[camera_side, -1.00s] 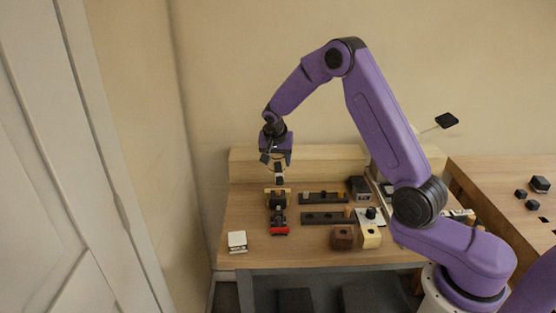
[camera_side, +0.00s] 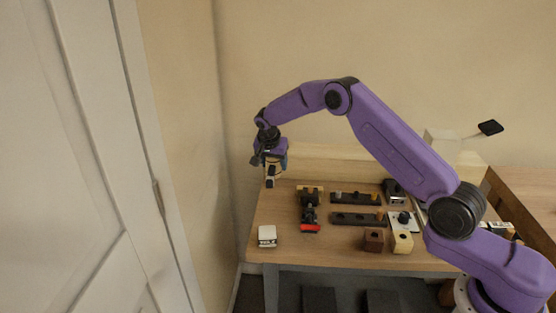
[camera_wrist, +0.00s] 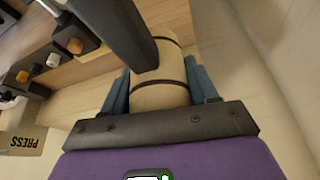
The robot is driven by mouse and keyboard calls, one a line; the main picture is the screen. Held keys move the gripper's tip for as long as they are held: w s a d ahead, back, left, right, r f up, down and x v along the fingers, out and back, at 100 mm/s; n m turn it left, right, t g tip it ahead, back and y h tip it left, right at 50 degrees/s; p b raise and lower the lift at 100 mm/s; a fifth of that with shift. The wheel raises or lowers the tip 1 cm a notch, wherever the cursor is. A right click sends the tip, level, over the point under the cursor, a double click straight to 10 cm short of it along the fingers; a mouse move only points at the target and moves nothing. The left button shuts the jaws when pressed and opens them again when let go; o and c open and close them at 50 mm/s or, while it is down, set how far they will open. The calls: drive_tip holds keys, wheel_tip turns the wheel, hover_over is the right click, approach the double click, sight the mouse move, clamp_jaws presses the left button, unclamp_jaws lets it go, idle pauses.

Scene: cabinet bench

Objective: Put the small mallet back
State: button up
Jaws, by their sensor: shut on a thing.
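My gripper (camera_wrist: 161,92) is shut on the head of the small mallet (camera_wrist: 160,94), a pale wooden cylinder with dark bands between the blue fingers. The mallet's dark handle (camera_wrist: 115,28) points away from my gripper in the wrist view. In the side view my gripper (camera_side: 270,171) is in the air at the left end of the bench, and the mallet (camera_side: 270,184) is a small dark shape under it. A brown block with a hole (camera_side: 373,240) and a cream block with a hole (camera_side: 402,243) stand at the bench front. Which place belongs to the mallet is unclear.
A dark device with a red end (camera_side: 310,228) stands right of my gripper. Two dark rails with pegs (camera_side: 345,198) lie beyond it. A white box (camera_side: 267,235) sits at the front left. A plate marked PRESS (camera_wrist: 22,142) shows in the wrist view. A wall borders the left side.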

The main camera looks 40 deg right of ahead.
drive_tip(key=shift+f, duration=2.7)
drive_tip(key=shift+f, duration=1.95)
idle(1.5)
drive_tip(key=o, duration=1.6)
drive_tip(key=shift+o, duration=0.2)
drive_tip(key=shift+v, duration=3.5)
